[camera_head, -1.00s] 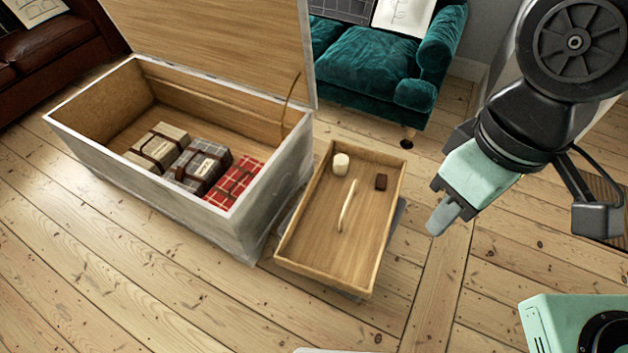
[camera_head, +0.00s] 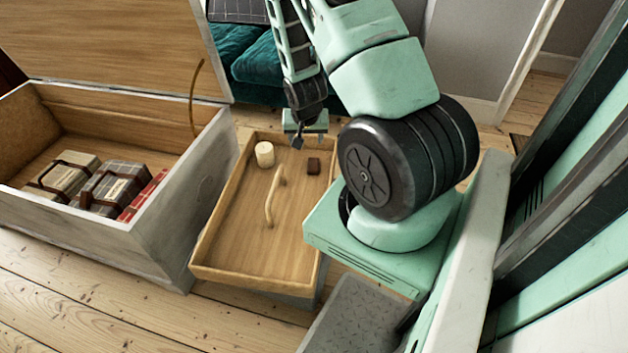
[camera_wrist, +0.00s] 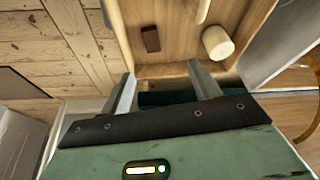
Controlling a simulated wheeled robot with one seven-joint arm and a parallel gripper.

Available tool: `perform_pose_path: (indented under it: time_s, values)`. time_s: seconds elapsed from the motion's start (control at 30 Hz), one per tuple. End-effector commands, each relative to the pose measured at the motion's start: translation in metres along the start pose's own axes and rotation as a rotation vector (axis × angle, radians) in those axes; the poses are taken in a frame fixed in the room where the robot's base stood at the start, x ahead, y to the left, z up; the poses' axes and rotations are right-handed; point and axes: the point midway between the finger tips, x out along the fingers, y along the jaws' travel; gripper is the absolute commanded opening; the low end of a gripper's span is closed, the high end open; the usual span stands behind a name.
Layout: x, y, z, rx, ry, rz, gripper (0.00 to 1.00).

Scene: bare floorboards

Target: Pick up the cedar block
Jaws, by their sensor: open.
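The cedar block, as I take it, is the small dark brown block (camera_head: 314,165) lying in the far right part of a shallow wooden tray (camera_head: 225,273). My gripper (camera_head: 299,138) is just beyond it, over the tray's far edge. In the wrist view the block (camera_wrist: 151,38) lies ahead of my open, empty fingers (camera_wrist: 163,74), apart from them and nearer the left finger. A cream cylinder (camera_head: 264,154) stands left of the block; it also shows in the wrist view (camera_wrist: 217,42). A pale curved stick or handle (camera_head: 270,205) is in the tray's middle.
A large open chest (camera_head: 150,240) holding wrapped parcels (camera_head: 108,185) stands left of the tray, its lid raised. A teal sofa (camera_head: 255,65) is behind. Bare floorboards (camera_head: 70,300) lie in front of the chest.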

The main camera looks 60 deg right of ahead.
Motion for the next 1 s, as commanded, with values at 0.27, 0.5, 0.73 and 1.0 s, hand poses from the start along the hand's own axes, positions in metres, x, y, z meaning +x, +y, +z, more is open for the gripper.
perform_pose_path:
  time_s: [0.27,0.5,0.73,1.0]
  values:
    - [0.048,0.034,-0.003,0.064,0.029,0.036,0.62]
    - [0.099,0.035,-0.004,0.062,0.028,0.035,0.62]
    - [0.138,0.035,-0.006,0.062,0.028,0.034,0.62]
    - [0.157,0.034,-0.007,0.061,0.029,0.033,0.62]
